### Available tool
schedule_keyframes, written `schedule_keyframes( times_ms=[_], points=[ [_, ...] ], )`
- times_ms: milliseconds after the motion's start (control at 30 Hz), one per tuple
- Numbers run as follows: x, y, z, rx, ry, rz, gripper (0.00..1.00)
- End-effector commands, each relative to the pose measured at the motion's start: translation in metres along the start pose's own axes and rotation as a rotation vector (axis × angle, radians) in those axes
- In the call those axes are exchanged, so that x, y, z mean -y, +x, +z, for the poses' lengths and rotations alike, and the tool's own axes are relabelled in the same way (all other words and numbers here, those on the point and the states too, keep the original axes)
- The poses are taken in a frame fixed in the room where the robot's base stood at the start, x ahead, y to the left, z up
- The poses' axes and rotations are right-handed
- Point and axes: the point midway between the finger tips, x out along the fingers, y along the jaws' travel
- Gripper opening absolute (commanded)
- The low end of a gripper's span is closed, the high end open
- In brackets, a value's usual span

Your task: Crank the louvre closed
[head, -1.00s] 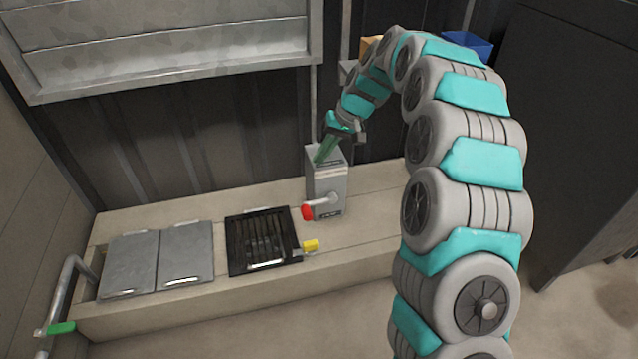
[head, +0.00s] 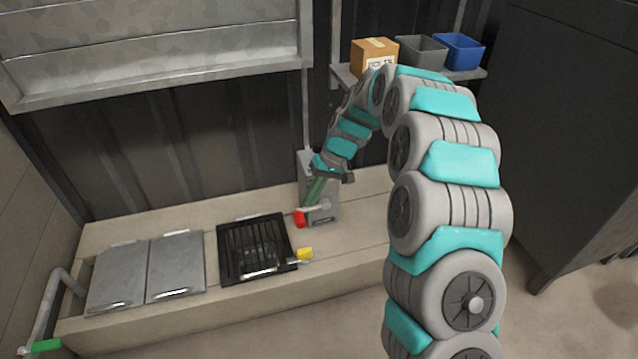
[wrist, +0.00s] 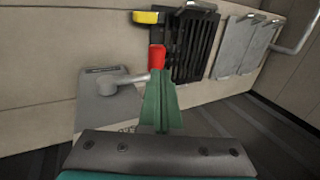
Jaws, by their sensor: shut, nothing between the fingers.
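The louvre (head: 160,50) is a framed panel of wide grey slats at the upper left of the head view. The crank box (head: 330,212) is a grey box on the bench, partly hidden by my arm. Its crank has a grey arm and a red knob (head: 300,219); the knob also shows in the wrist view (wrist: 157,57), and the crank's hub (wrist: 106,86) is left of it. My gripper (head: 307,204) points down in front of the box. Its green fingers (wrist: 160,85) are shut and empty, with tips close to the knob; whether they touch it I cannot tell.
A black grate (head: 225,254) with a yellow-handled lever (head: 305,253) lies left of the box. Two grey lids (head: 118,275) lie farther left, near a green-handled pipe (head: 46,345). A shelf behind holds a carton (head: 375,52), a grey bin (head: 420,50) and a blue bin (head: 460,52).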

Motion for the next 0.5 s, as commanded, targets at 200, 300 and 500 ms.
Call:
schedule_keyframes(
  times_ms=[200,300,500],
  points=[
    [0.0,0.021,0.002,0.005,0.0,-0.001,0.0],
    [0.0,0.023,0.002,0.003,0.0,-0.001,0.0],
    [0.0,0.023,0.001,0.002,0.0,0.0,0.0]
  ],
)
